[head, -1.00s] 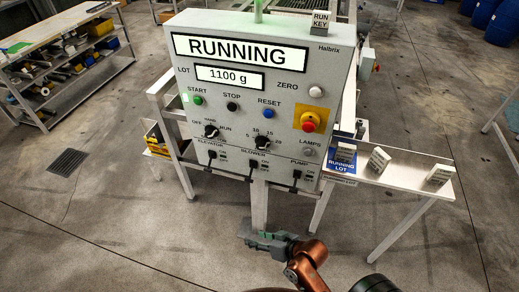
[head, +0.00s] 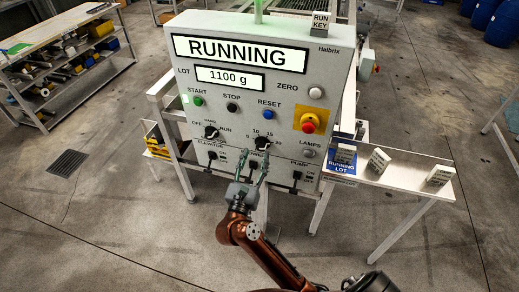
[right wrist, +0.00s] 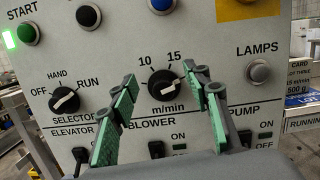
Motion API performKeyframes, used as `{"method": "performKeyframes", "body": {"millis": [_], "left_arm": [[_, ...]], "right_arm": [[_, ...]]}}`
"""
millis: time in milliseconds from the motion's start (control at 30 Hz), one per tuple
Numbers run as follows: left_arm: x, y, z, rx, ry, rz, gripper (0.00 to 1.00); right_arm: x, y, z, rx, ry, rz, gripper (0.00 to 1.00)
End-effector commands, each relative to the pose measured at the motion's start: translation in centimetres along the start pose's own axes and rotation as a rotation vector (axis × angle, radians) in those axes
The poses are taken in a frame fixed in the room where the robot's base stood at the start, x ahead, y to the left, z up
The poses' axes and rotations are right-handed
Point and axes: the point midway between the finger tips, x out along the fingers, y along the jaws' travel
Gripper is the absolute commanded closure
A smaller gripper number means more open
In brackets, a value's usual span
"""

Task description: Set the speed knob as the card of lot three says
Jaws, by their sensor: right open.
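The speed knob (head: 263,143) is a black dial on the grey panel, marked m/min. In the right wrist view the knob (right wrist: 163,86) sits beyond and between my open fingers. Its white pointer leans right and slightly up; 10 and 15 show above it, and a finger hides the scale on the right. My right gripper (head: 253,162) is open and empty, just below and in front of the knob. A card (right wrist: 301,80), cut off at the right edge, reads lot three and 500 g. My left gripper is out of view.
The panel display (head: 241,52) reads RUNNING, 1100 g. The selector knob (head: 211,132) is left of the speed knob, the red emergency button (head: 309,123) right. Switches sit below. A side shelf (head: 408,175) holds several cards, one on the blue running-lot plate (head: 340,167).

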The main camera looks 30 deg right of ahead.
Motion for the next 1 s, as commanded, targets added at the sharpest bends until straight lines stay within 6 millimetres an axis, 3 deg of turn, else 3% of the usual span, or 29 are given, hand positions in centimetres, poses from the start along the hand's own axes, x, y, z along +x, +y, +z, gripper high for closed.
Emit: {"method": "performKeyframes", "body": {"millis": [100,233,700,1000], "left_arm": [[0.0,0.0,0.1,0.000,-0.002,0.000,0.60],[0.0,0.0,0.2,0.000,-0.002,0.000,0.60],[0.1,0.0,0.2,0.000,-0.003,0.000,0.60],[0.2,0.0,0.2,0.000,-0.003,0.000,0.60]], "right_arm": [[-0.5,0.7,-2.0,0.067,0.117,-0.013,0.56],[-0.4,0.9,-3.1,0.090,0.167,-0.020,0.56],[6.0,0.8,-4.2,0.089,0.169,-0.021,0.56],[6.8,0.7,-4.4,0.091,0.170,-0.020,0.56]]}}
